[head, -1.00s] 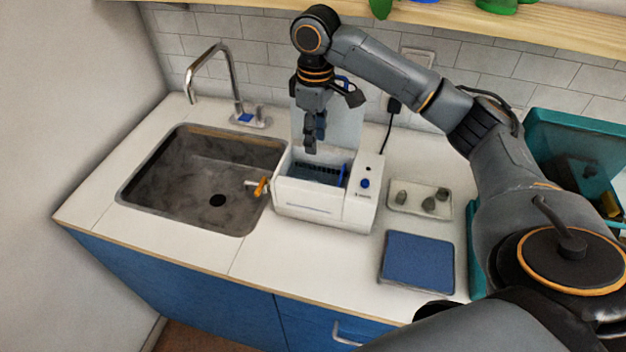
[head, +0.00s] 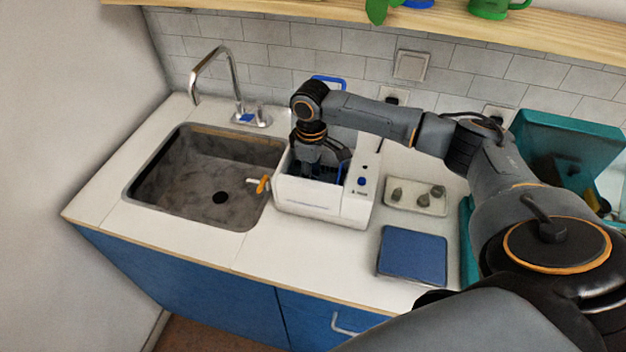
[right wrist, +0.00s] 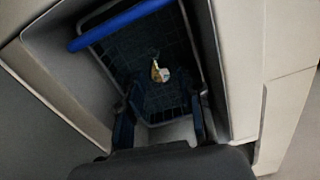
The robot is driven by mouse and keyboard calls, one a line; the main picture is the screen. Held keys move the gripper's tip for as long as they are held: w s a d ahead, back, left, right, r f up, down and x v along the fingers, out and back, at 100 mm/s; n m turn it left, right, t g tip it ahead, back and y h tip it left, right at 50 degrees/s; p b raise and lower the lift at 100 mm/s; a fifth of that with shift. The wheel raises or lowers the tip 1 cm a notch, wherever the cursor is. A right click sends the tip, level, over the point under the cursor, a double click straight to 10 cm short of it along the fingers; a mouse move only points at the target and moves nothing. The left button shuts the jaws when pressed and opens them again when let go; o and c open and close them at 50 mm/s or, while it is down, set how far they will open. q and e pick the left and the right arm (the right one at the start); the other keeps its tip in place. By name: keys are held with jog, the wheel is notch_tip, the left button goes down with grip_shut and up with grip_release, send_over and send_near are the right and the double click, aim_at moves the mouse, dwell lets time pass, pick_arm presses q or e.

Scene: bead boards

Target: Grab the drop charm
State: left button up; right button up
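A small shiny charm (right wrist: 160,72), pale with a gold part, lies on the dark mesh floor of a basket (right wrist: 125,50) in the right wrist view. I take it for the drop charm. The basket sits in the tank of a white machine (head: 308,198) on the counter. My right gripper (right wrist: 163,100) reaches down into the tank, its fingers open and apart. The charm shows beyond the fingertips, between them and not held. In the head view my right gripper (head: 318,168) is partly hidden by the tank wall. My left gripper is not in view.
The tank walls and a blue basket handle (right wrist: 125,24) are close around my right gripper. A sink (head: 185,190) lies left of the machine. Right of it are a tray (head: 415,208) with grey stones, a blue pad (head: 412,256) and a teal box (head: 575,130).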

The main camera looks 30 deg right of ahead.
jog(key=shift+f, duration=0.25)
jog(key=c, duration=0.7)
jog(key=shift+r, duration=0.1)
